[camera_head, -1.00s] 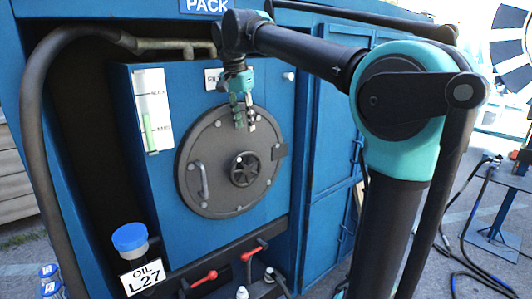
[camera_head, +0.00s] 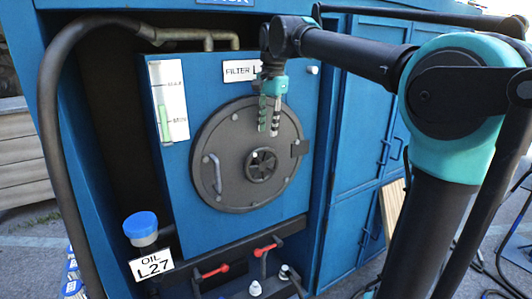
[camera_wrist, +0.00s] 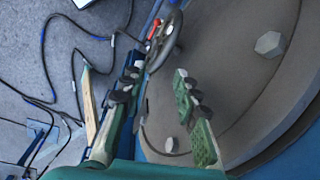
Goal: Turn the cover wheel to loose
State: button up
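The cover wheel (camera_head: 260,165) is a small dark spoked handwheel at the centre of the round grey cover (camera_head: 222,140) on the blue tank. In the wrist view the wheel (camera_wrist: 165,40) shows at the top, beyond the fingertips. My gripper (camera_head: 269,130) hangs fingers-down in front of the cover's upper part, above and slightly right of the wheel in the picture. In the wrist view my gripper (camera_wrist: 158,74) has its two fingers apart, with nothing between them. It appears clear of the wheel.
Red-handled levers (camera_head: 212,271) and a blue-capped oil filler (camera_head: 141,228) are below. A thick hose (camera_head: 50,130) runs down the left. Cables lie on the ground.

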aim_at(266, 151)
jog(key=f, duration=0.9)
jog(key=shift+w+a+f, duration=0.25)
jog(key=shift+w+a, duration=0.05)
jog(key=shift+a, duration=0.1)
grip_shut()
